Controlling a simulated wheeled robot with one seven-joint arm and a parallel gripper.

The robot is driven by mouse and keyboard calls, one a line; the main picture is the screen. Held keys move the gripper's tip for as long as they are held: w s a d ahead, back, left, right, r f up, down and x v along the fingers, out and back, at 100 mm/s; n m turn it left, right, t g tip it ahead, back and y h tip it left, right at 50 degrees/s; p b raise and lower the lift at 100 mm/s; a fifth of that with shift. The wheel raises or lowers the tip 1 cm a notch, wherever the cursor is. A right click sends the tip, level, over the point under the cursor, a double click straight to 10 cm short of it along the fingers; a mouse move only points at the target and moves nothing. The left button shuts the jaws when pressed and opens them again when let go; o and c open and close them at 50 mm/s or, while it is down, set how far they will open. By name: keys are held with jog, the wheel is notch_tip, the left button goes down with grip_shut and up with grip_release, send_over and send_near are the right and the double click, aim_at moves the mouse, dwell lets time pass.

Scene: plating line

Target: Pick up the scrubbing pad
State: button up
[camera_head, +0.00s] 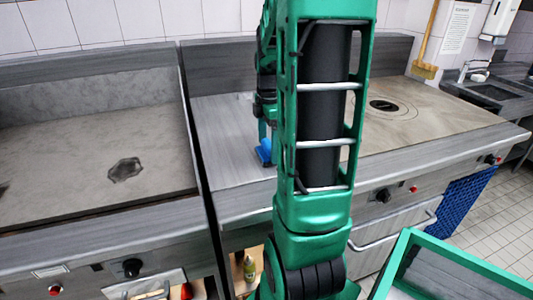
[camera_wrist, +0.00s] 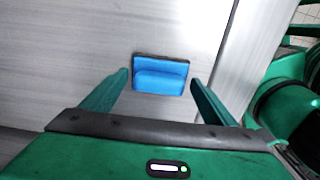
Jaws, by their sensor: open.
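The scrubbing pad (camera_wrist: 160,75) is a blue block with a dark edge. It lies on the brushed steel worktop in the wrist view, ahead of and between the two green fingers of my gripper (camera_wrist: 159,83). The fingers are spread wide, with a gap on each side of the pad. In the head view the blue pad (camera_head: 264,151) shows just left of my green arm, which hides part of the worktop around it. The gripper in the head view is mostly hidden behind the arm.
The steel worktop (camera_head: 230,125) around the pad is clear. A griddle (camera_head: 80,150) with a dark patch stands at left, and a hotplate (camera_head: 410,120) at right. A green-rimmed bin (camera_head: 405,245) is at lower right. A bottle (camera_head: 249,268) stands on a shelf below.

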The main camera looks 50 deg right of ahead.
aim_at(268, 142)
jog(key=c, duration=0.9)
jog(key=shift+r, duration=0.1)
jog(key=shift+r, duration=0.6)
notch_tip(268, 142, up, 3)
jog(key=shift+w+f, duration=0.1)
jog(key=shift+f, duration=0.05)
jog(key=a+r, duration=0.2)
jog(key=a, duration=0.2)
jog(key=a+r, duration=0.2)
jog(key=a, duration=0.1)
jog(key=a+r, duration=0.3)
jog(key=a, duration=0.1)
jog(key=shift+s+a, duration=0.35)
jog(key=shift+s, duration=0.05)
